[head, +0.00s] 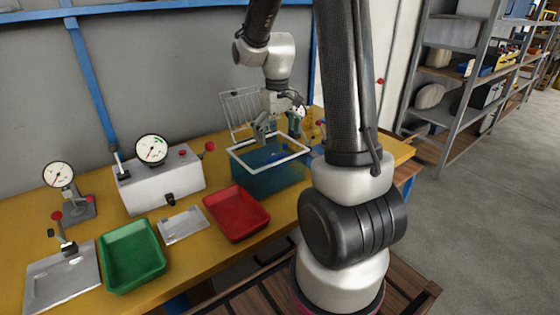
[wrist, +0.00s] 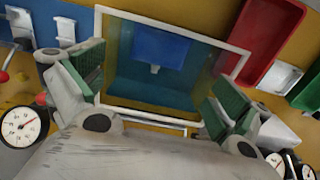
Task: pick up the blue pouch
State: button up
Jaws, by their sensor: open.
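A blue, roughly rectangular item (wrist: 155,45), which looks like the blue pouch, shows inside the frame of a teal see-through bin with a white rim (wrist: 190,27). It has a small pale tab at its lower edge. In the head view the bin (head: 268,177) stands on the yellow bench, and only a small blue patch shows inside it. My gripper (head: 278,132) is above the bin's back side, open and empty. In the wrist view my gripper (wrist: 155,82) has its green-padded fingers wide apart, with the blue item beyond them, not between them.
A wire rack (head: 241,108) stands behind the bin. A red tray (head: 237,213), a small metal plate (head: 183,225) and a green tray (head: 132,256) lie to the left. A white gauge box (head: 160,182) stands at the back. A small yellow thing (head: 319,130) is right of the bin.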

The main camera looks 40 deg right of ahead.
aim_at(279, 154)
jog(key=shift+s+f, duration=0.1)
jog(key=shift+f, duration=0.2)
notch_tip(279, 154, down, 7)
jog(key=shift+s+d, duration=0.1)
jog(key=shift+d, duration=0.05)
jog(key=c, duration=0.9)
jog(key=shift+r, duration=0.15)
jog(key=shift+c, duration=0.2)
notch_tip(279, 154, up, 10)
jog(key=shift+f, duration=0.1)
